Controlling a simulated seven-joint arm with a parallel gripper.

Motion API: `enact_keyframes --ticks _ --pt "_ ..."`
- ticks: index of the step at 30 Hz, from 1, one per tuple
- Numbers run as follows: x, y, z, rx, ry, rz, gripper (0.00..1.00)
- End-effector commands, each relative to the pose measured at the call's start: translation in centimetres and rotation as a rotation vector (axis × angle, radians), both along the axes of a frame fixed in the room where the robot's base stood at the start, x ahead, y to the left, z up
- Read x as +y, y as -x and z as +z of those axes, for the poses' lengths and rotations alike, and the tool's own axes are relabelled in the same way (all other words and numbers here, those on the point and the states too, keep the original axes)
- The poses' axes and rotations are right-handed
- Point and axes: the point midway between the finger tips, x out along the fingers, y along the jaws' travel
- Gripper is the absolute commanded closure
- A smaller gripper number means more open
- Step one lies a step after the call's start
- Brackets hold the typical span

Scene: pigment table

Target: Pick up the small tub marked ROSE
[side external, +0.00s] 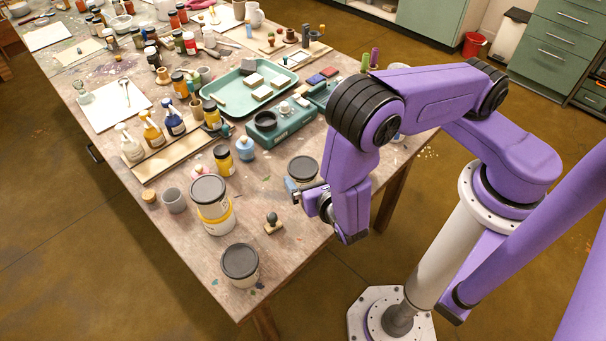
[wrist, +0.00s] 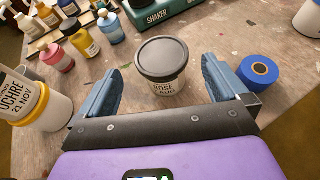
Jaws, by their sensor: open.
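The small tub marked ROSE (wrist: 160,88) has a dark grey lid and a pale body with a partly readable label. In the wrist view it stands upright between the two blue fingers of my gripper (wrist: 163,72), which is open. A gap shows on each side of the tub, and I see no finger touching it. In the side external view, the dark-lidded tub (side external: 303,167) beside my gripper (side external: 303,190) appears to be the same one. There the fingers and wrist hide part of its lower body.
A larger tub marked OCHRE (wrist: 27,105) stands left of my gripper. A blue ring-shaped roll (wrist: 260,70) lies close to the right finger. The green shaker (wrist: 150,8) and several small bottles stand beyond. Another dark-lidded tub (side external: 240,262) is near the table's front corner.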

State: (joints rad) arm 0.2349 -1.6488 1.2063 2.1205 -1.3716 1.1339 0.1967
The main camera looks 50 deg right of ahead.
Motion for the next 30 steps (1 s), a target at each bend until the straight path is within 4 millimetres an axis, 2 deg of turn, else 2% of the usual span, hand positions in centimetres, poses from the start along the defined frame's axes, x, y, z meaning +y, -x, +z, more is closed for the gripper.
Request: enact_keyframes --ticks 3,10,18,28,29,30 --pt "-0.5 -1.1 -0.5 -0.001 0.0 -0.002 0.0" --pt "-1.1 -2.2 -1.1 0.0 -0.001 -0.004 0.0" --pt "-2.6 -5.1 -2.6 -0.001 0.001 -0.003 0.0" --pt "-2.8 -5.7 -2.8 -0.001 0.0 0.0 0.0" --pt "-2.8 -5.7 -2.8 -0.001 0.0 0.0 0.03" --pt "-2.8 -5.7 -2.8 -0.001 0.0 0.0 0.16"
